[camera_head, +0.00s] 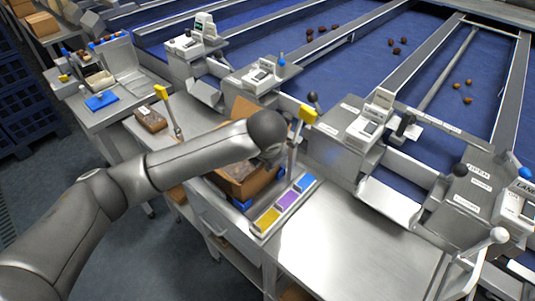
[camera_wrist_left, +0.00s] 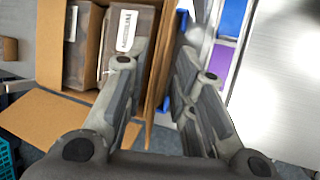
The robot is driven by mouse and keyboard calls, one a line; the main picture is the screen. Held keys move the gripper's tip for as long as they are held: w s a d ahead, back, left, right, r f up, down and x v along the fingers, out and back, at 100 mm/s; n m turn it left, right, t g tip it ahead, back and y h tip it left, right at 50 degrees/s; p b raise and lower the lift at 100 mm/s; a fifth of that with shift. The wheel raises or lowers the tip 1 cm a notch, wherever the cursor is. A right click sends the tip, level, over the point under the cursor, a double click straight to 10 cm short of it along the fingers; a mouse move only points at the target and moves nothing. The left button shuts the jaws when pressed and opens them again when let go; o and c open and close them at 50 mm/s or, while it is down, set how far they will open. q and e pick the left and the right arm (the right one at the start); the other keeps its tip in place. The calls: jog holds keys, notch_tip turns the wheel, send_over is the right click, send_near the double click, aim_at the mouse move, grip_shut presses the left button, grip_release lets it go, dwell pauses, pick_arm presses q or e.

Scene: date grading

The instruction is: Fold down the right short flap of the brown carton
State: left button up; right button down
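The open brown carton (camera_head: 237,187) stands on the steel bench in the head view, partly hidden by my left arm. In the left wrist view, brown packs with white labels (camera_wrist_left: 124,28) lie inside it, and a wide flap (camera_wrist_left: 48,118) is spread outward at the lower left. An upright strip of brown board (camera_wrist_left: 157,75) at the carton's right side shows between my left gripper's fingers (camera_wrist_left: 161,62). The fingers are apart, one on each side of the board; I cannot tell whether they touch it. In the head view the gripper is mostly hidden behind its wrist. My right gripper is not in view.
A tray with yellow, purple and blue sections (camera_head: 287,200) sits right of the carton. A yellow-topped post (camera_head: 307,114) stands close to the gripper. A filled brown pack (camera_head: 150,119) lies to the left. Bare steel bench (camera_head: 335,240) is free at the right.

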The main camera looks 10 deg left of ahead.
pick_arm(q)
jog(key=shift+w+f, duration=0.3)
jog(key=shift+f, duration=0.25)
grip_shut()
